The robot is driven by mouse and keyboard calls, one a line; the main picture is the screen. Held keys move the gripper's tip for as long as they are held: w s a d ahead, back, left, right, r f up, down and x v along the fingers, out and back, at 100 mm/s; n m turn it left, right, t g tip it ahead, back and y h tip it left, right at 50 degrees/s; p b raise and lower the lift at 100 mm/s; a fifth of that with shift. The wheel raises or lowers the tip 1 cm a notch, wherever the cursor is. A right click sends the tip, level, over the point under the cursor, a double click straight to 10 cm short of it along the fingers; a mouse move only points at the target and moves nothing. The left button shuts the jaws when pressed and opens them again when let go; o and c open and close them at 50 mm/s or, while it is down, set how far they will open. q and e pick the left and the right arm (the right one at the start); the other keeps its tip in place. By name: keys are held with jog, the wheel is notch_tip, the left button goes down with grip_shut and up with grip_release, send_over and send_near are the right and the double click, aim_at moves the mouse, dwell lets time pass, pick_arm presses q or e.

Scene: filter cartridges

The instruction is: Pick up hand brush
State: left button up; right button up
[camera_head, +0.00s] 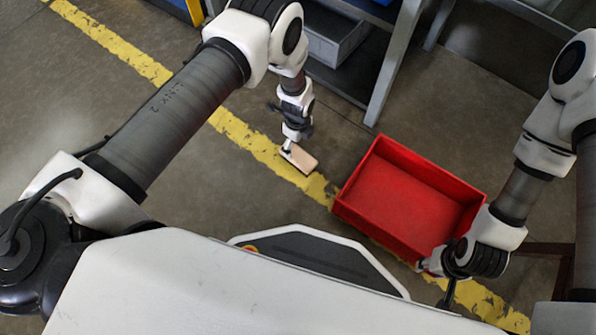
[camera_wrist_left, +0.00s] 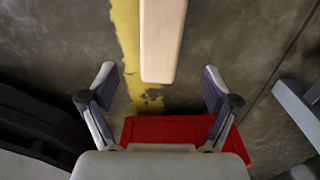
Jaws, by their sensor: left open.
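The hand brush shows as a pale wooden block (camera_head: 303,160) by the yellow floor line in the head view. In the left wrist view its beige back (camera_wrist_left: 161,40) reaches down from the top edge, with its near end between the spread fingertips. My left gripper (camera_head: 287,148) is at the brush's upper left end in the head view. In the left wrist view my left gripper (camera_wrist_left: 158,75) is open, a finger on each side. Whether it touches the brush I cannot tell. My right gripper (camera_head: 436,278) is by the red bin's lower right corner; its fingers are unclear.
An empty red bin (camera_head: 400,200) stands on the floor right of the brush; it also shows in the left wrist view (camera_wrist_left: 180,128). A grey metal rack (camera_head: 392,65) stands behind. The floor left of the yellow line (camera_head: 120,48) is clear.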

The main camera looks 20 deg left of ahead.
aim_at(298, 154)
pick_arm(q)
jog(key=shift+w+d+f+b, duration=0.2)
jog(key=shift+f+b, duration=0.1)
jog(key=shift+f, duration=0.45)
jog(key=f+b, duration=0.2)
jog(key=f, duration=0.1)
jog(key=f+b, duration=0.3)
jog(key=f, duration=0.1)
jog(key=shift+s+a, duration=0.1)
jog(key=shift+s, duration=0.1)
jog(key=shift+r, duration=0.25)
pick_arm(e)
notch_tip(298, 154, down, 6)
jog(key=shift+w+f, duration=0.15)
jog(key=shift+w, duration=0.05)
pick_arm(q)
jog(key=c, duration=1.4)
pick_arm(e)
jog(key=shift+d, duration=0.1)
